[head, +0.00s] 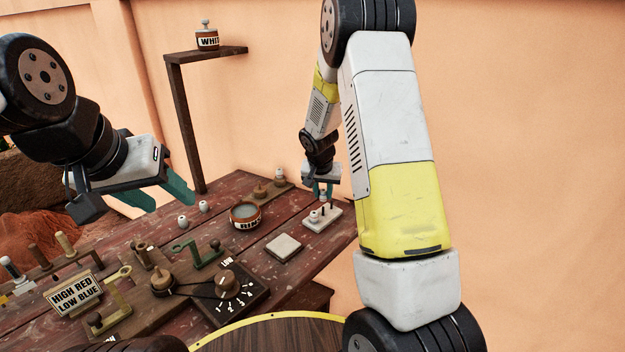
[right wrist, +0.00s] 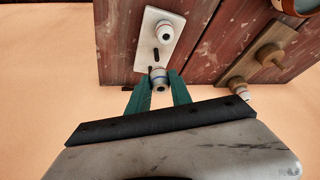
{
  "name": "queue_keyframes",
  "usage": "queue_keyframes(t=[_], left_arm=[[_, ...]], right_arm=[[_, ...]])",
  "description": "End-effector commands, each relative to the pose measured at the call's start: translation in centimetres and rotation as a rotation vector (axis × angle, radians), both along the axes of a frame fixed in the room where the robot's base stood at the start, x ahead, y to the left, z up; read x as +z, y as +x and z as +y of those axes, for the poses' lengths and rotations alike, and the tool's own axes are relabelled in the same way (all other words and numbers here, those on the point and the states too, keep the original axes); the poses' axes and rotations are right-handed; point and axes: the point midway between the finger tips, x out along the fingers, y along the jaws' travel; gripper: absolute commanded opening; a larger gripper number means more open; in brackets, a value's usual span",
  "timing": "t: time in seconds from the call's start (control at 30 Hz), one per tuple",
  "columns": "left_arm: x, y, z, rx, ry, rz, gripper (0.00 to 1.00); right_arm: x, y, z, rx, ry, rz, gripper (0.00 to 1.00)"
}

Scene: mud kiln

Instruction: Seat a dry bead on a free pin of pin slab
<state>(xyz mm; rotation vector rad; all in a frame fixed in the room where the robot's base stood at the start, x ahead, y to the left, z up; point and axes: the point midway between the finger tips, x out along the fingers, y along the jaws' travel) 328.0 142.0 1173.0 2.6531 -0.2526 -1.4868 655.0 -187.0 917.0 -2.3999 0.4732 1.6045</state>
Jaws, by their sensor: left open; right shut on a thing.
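The pin slab (head: 318,226) is a pale block at the table's right end; it also shows in the right wrist view (right wrist: 148,48). A white banded bead (right wrist: 165,32) stands on its far part, and a bare dark pin (right wrist: 156,56) shows closer in. My right gripper (right wrist: 160,92) is shut on another white bead (right wrist: 158,78) with a coloured band, at the slab's near end. Whether this bead is on a pin or above one, I cannot tell. My left gripper (head: 165,198) is open and empty, above the table's back left.
Two loose white beads (head: 183,220) (head: 203,206) lie near the table's back edge. A rinse bowl (head: 245,216), a pale tile (head: 284,247) and a wooden block with knob and bead (head: 262,192) stand near the slab. A dial board (head: 228,290) and signs fill the front left.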

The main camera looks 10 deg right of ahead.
Motion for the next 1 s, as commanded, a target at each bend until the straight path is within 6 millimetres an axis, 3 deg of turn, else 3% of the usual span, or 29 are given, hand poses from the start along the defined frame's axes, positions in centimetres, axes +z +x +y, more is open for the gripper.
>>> queue_keyframes(t=[0.27,1.0], left_arm=[[0.0,0.0,0.0,0.0,0.0,0.0,0.51],[0.0,0.0,0.0,0.0,0.0,0.0,0.51]], right_arm=[[-2.0,0.0,0.0,0.001,0.0,-0.001,0.03],[-2.0,-0.1,0.0,0.002,0.0,-0.001,0.03]])
